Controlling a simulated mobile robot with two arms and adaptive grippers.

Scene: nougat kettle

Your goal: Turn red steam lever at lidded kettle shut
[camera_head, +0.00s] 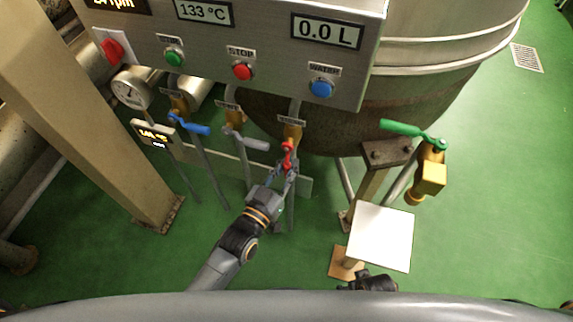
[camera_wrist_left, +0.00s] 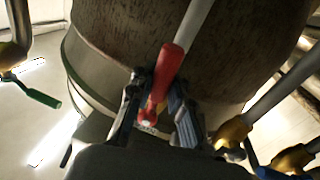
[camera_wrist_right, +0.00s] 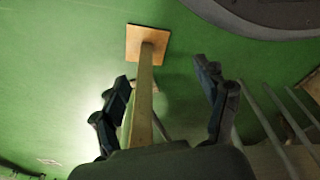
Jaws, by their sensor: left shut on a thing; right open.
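The red steam lever (camera_head: 287,154) hangs below a brass valve (camera_head: 291,129) on the rightmost of three pipes under the control panel. It points roughly down along its pipe. My left gripper (camera_head: 286,170) is shut on the red lever; in the left wrist view the lever (camera_wrist_left: 168,70) stands between the two fingers (camera_wrist_left: 158,108). The kettle (camera_head: 430,85) is a large steel vessel behind the panel; its lid is not in the head view. My right gripper (camera_wrist_right: 164,88) is open and empty, with a post and its square foot beyond it.
A blue lever (camera_head: 190,125) and a grey lever (camera_head: 248,140) sit left of the red one. A green lever (camera_head: 405,131) on a brass outlet valve is at the right. A white square plate (camera_head: 381,237) stands near my right arm. The control panel (camera_head: 270,45) overhangs the levers.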

